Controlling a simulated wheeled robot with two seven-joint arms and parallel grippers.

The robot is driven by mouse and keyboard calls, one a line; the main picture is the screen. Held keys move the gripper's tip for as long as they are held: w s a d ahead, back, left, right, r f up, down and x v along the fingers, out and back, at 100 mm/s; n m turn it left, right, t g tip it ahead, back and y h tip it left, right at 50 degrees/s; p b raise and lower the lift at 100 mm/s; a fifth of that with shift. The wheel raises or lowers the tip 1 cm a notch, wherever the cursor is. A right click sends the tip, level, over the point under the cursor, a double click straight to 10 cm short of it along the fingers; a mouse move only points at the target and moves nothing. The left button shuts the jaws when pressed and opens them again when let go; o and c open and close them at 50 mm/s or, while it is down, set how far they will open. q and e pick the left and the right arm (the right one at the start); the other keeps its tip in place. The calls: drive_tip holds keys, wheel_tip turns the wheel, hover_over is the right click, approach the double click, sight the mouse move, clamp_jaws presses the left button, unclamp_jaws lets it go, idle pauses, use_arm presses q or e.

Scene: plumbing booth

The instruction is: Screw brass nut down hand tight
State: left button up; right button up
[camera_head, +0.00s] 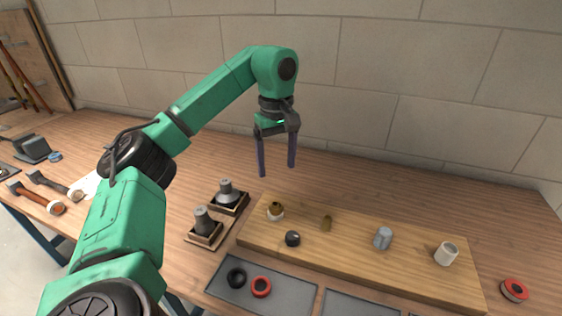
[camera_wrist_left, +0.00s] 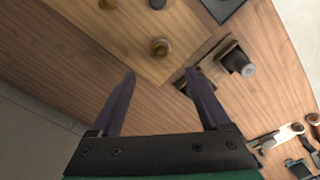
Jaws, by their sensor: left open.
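A brass-coloured piece (camera_head: 276,208), probably the brass nut, sits on a pale fitting at the left end of the wooden board (camera_head: 400,273). In the left wrist view the brass piece (camera_wrist_left: 160,45) lies just beyond and between my fingertips. A second small brass fitting (camera_head: 326,223) stands on the board to its right. My left gripper (camera_head: 277,169) is open and empty, fingers pointing down, above and behind the brass piece without touching it. Whether the brass piece is threaded on is too small to tell. My right gripper is not in view.
A dark knob (camera_head: 292,239), a grey cylinder (camera_head: 383,238) and a white ring (camera_head: 446,254) stand on the board. A grey tray (camera_head: 290,292) holds black and red rings. The table behind the board is clear.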

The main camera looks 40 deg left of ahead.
use_arm(q)
drive_tip(key=b, duration=0.3)
hover_over(275, 205)
wheel_tip(275, 205, down, 6)
drive_tip(key=shift+s+a+r, duration=0.1)
drive_tip(key=shift+s+r, duration=0.05)
drive_tip(key=shift+r, duration=0.1)
drive_tip(key=f, duration=0.7)
drive_tip(key=shift+d+f, duration=0.2)
drive_tip(key=shift+f, duration=0.1)
drive_tip(key=shift+w+d, duration=0.1)
drive_tip(key=shift+w, duration=0.15)
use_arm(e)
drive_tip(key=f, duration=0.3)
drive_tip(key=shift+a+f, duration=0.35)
